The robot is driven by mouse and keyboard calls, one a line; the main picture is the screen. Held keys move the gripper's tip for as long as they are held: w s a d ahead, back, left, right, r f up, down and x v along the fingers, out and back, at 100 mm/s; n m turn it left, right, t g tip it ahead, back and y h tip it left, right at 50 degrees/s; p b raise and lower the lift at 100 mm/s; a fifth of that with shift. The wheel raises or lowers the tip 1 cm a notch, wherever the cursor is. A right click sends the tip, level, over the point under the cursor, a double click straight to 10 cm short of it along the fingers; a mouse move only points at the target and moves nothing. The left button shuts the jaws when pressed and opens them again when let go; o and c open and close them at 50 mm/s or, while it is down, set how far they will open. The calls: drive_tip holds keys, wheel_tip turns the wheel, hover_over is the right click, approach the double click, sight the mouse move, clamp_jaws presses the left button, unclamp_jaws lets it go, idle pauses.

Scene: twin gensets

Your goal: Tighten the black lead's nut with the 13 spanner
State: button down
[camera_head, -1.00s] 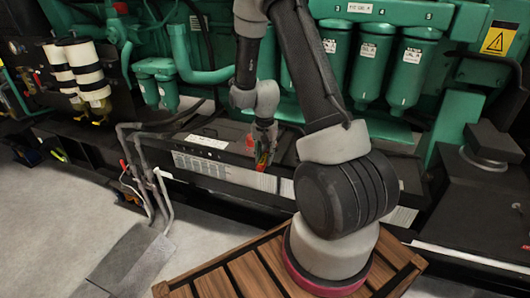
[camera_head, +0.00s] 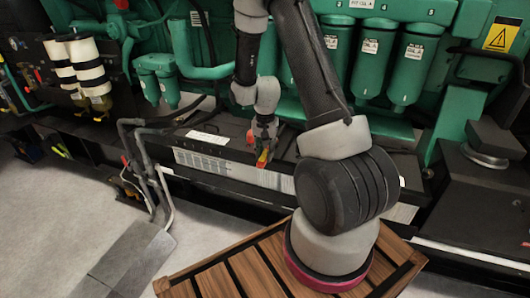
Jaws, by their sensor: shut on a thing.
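My gripper (camera_head: 264,148) hangs at the end of my arm over the dark battery box (camera_head: 222,128) in front of the green engine. It is shut on a small tool with red and yellow on it (camera_head: 263,157), which looks like the spanner. The size mark on the tool is too small to read. A red piece (camera_head: 250,136) shows on the box just left of the gripper. The black lead and its nut cannot be made out; the gripper and the small scale hide them. I cannot tell whether the tool touches a nut.
A row of green filters (camera_head: 371,60) stands behind my arm. Grey pipes (camera_head: 146,165) rise from the floor to the left of the box. A wooden slatted platform (camera_head: 228,283) lies under my arm's base. Grey floor (camera_head: 60,230) is open at the left.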

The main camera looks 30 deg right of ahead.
drive_tip(key=shift+f, duration=0.2)
drive_tip(key=shift+f, duration=0.55)
drive_tip(key=c, duration=1.9)
unclamp_jaws()
clamp_jaws()
drive_tip(key=shift+w+a+m, duration=0.5)
drive_tip(key=shift+w+m, duration=0.1)
drive_tip(key=shift+w, duration=0.05)
drive_tip(key=shift+w, duration=0.1)
drive_tip(key=shift+w+a+m, duration=0.45)
drive_tip(key=shift+w+m, duration=0.15)
drive_tip(key=shift+w, duration=0.15)
